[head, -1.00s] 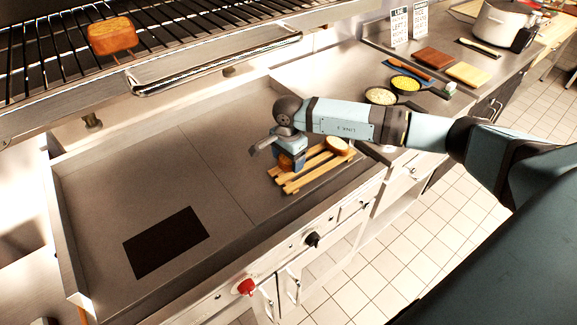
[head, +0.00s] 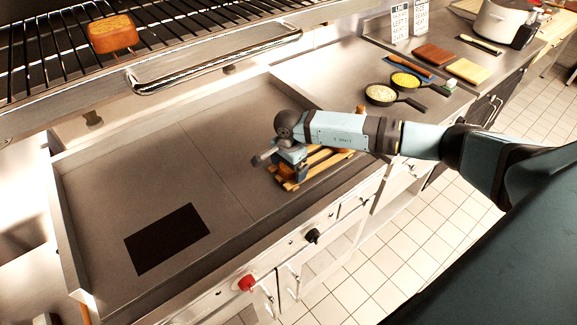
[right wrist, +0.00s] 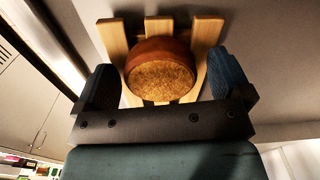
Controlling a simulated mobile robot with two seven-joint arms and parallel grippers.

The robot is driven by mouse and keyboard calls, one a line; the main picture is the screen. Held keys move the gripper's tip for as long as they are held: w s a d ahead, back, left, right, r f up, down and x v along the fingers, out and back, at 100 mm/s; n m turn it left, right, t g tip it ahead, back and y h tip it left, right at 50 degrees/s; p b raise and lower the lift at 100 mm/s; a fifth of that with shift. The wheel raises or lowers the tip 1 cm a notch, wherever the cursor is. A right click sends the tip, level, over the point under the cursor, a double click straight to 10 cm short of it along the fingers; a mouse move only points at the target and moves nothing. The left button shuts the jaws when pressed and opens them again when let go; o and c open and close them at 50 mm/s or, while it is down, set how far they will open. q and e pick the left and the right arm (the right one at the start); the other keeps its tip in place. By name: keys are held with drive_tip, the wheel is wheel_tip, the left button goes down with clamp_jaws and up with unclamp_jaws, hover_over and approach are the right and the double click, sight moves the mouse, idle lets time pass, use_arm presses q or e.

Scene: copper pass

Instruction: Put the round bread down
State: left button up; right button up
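The round bread (right wrist: 160,72) shows in the right wrist view, brown-crusted with a paler, rough cut face. It is over the light wooden slatted rack (right wrist: 207,34) and appears to rest on it. My right gripper (right wrist: 162,82) is open, with one blue finger on each side of the bread. A gap shows at the right finger; the left one is close to the crust. In the head view my right gripper (head: 289,168) is low over the rack (head: 290,185), and my forearm hides much of the rack. My left gripper is not in view.
A brown loaf (head: 112,34) lies on the grill grate at upper left. A dark square (head: 167,239) marks the steel griddle, which is otherwise clear at left. Two small pans (head: 381,95), boards (head: 433,54) and a pot (head: 500,20) stand on the counter at right.

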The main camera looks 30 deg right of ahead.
drive_tip(key=shift+r, duration=0.1)
drive_tip(key=shift+r+p, duration=0.25)
drive_tip(key=shift+p, duration=0.1)
drive_tip(key=shift+r+b, duration=0.3)
drive_tip(key=shift+b, duration=0.05)
wheel_tip(320, 180, up, 11)
drive_tip(key=b, duration=0.2)
